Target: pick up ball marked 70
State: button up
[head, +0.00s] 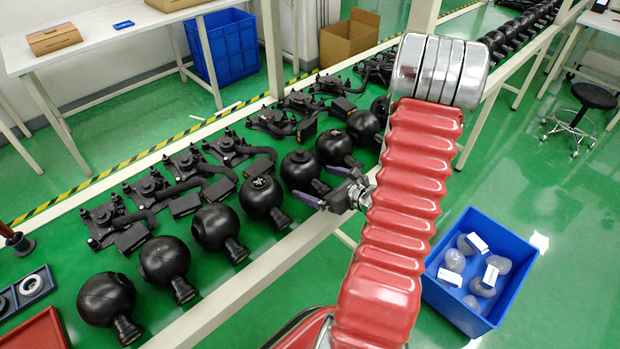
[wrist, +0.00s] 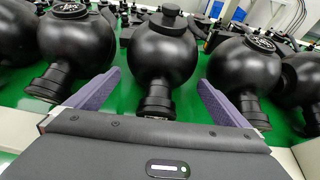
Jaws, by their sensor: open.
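Several black balls with short necks stand in a row along the green bench. No number is readable on any of them, so I cannot tell which is marked 70. My gripper (head: 325,186) is open at the bench's near edge, beside one black ball (head: 299,169). In the wrist view, my gripper (wrist: 160,79) has its two purple fingers spread, one on each side of the middle ball's (wrist: 162,55) neck. The fingers appear apart from it, and nothing is held. Another ball stands to the left (wrist: 76,45) and one to the right (wrist: 243,66).
Black gimbal assemblies (head: 152,187) line the bench behind the balls. A pale rail (head: 230,292) runs along its near edge. A blue bin (head: 505,240) with several clear, white-labelled items stands on the floor at right. A red tray (head: 38,332) is at lower left.

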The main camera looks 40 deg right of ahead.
aim_at(307, 180)
jog(key=shift+x, duration=2.65)
jog(key=shift+s+f, duration=0.15)
jog(key=shift+c, duration=0.6)
jog(key=shift+d, duration=0.1)
jog(key=c, duration=1.2)
